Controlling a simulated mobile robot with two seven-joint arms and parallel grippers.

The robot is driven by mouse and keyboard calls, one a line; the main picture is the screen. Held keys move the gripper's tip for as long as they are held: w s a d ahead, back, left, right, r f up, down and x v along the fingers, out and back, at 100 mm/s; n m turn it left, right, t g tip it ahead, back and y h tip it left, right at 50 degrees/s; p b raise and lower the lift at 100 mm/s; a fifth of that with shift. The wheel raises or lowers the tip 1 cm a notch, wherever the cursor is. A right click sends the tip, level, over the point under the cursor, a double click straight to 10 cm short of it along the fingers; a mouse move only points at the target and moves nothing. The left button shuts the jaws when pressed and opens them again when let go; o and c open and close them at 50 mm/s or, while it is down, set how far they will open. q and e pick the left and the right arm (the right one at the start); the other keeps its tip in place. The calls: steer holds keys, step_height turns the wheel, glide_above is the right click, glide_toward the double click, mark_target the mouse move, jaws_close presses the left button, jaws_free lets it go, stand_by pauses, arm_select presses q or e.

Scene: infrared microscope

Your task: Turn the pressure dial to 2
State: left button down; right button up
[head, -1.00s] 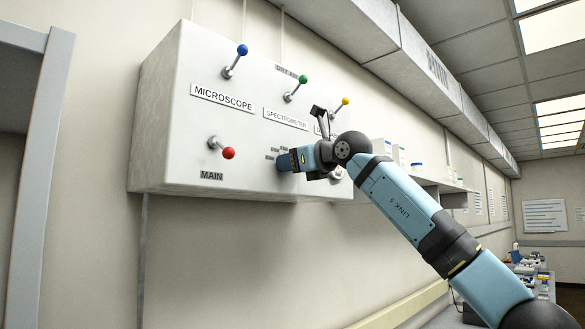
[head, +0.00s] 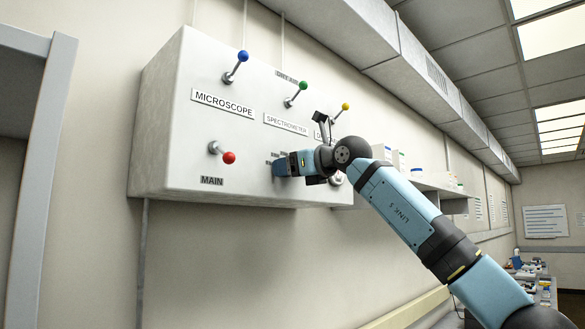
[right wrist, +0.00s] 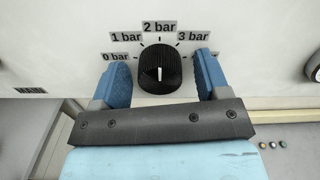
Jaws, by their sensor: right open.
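The black ribbed pressure dial (right wrist: 160,68) sits on the white panel, in the middle of the right wrist view. Its white mark stands upright, in line with the "2 bar" label (right wrist: 159,27). Labels for 0, 1 and 3 bar also show around it. My right gripper (head: 279,166) is at the lower part of the panel in the head view, which hides the dial there. In the right wrist view its blue fingers stand open on either side of the dial, with a small gap visible on each side. My left gripper is not in view.
The panel box (head: 165,125) carries levers with blue (head: 243,56), green (head: 304,86), yellow (head: 346,107) and red (head: 229,158) knobs. Another round fitting (right wrist: 314,66) is at the right edge of the wrist view. A shelf (head: 440,189) lies right of the box.

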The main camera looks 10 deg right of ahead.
steer(key=b+v, duration=0.3)
steer(key=v, duration=1.1)
steer(key=shift+w, duration=0.1)
steer(key=shift+f, duration=0.1)
